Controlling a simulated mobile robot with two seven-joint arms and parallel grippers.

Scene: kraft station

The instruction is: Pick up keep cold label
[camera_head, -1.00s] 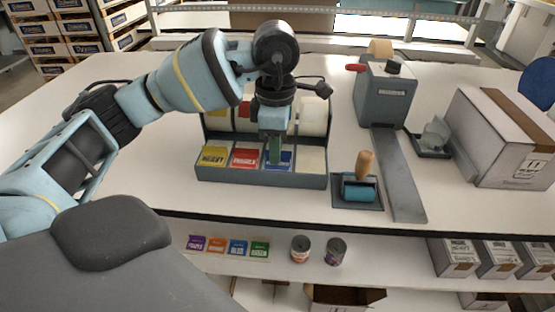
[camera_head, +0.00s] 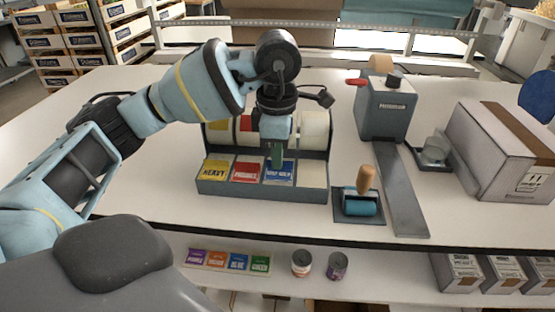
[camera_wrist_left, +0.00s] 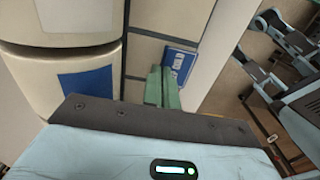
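The blue keep cold label (camera_head: 286,175) lies at the front of the third slot of the grey label dispenser (camera_head: 230,190). My left gripper (camera_head: 277,166) points down at this label and covers part of it in the head view. In the left wrist view the green fingers (camera_wrist_left: 163,88) are together, with their tips beside the blue label (camera_wrist_left: 181,62). I cannot tell whether the tips touch it, and I see nothing clearly held between them. My right gripper is not in view.
Yellow (camera_head: 213,170) and red (camera_head: 247,170) labels lie left of the blue one. Label rolls (camera_head: 314,126) stand behind. A blue roller with a wooden handle (camera_head: 363,193), a grey machine (camera_head: 385,107) and a cardboard box (camera_head: 500,150) are to the right. The table's left back is clear.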

